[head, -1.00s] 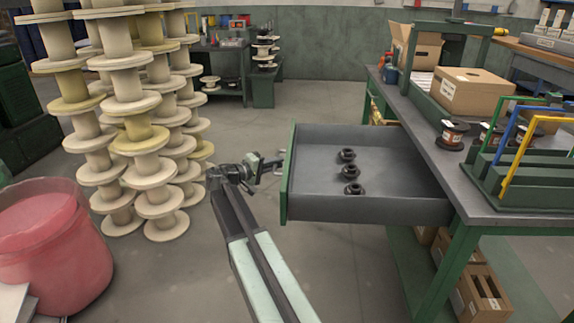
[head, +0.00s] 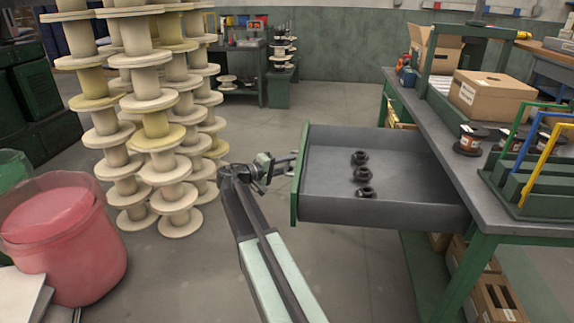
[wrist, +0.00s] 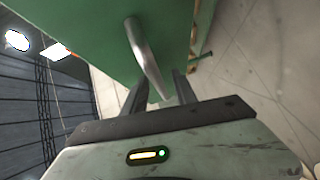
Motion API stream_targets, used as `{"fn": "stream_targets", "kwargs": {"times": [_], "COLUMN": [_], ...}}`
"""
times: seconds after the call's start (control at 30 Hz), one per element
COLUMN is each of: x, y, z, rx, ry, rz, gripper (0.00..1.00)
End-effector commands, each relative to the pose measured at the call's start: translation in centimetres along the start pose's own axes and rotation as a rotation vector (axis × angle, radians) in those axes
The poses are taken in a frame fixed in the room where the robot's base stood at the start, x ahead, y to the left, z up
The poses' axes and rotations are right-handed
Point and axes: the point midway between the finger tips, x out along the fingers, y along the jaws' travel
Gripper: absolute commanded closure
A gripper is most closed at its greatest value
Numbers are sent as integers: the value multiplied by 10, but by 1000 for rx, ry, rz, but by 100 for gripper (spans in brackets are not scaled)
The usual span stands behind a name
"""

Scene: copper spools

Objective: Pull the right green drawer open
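The right green drawer (head: 297,190) juts out far from the bench on the right. Its grey inside shows, with several small black spools (head: 361,174) in it. My gripper (head: 286,162) is at the outer face of the drawer front. In the wrist view, the green drawer front (wrist: 75,35) fills the upper middle, and its curved metal handle (wrist: 143,55) runs down between the two fingers of my gripper (wrist: 160,90). The fingers stand close on both sides of the handle and look closed on it. The exact contact is partly hidden.
Tall stacks of cream spools (head: 155,130) and a red bin (head: 65,235) stand to the left. The bench (head: 425,120) on the right carries cardboard boxes (head: 488,95) and wire spools (head: 470,138). Grey floor (head: 190,275) is open between bin and bench.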

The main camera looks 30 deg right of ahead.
Motion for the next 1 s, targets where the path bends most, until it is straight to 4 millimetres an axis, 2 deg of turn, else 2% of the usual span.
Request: {"fn": "stream_targets", "kwargs": {"times": [0.23, 0.4, 1.0], "x": [-48, -70, -77], "y": [1, 0, -1], "z": [-1, -1, -2], "rx": [-1, 0, -1], "ry": [5, 3, 6], "rz": [0, 0, -1], "gripper": [66, 66, 66]}}
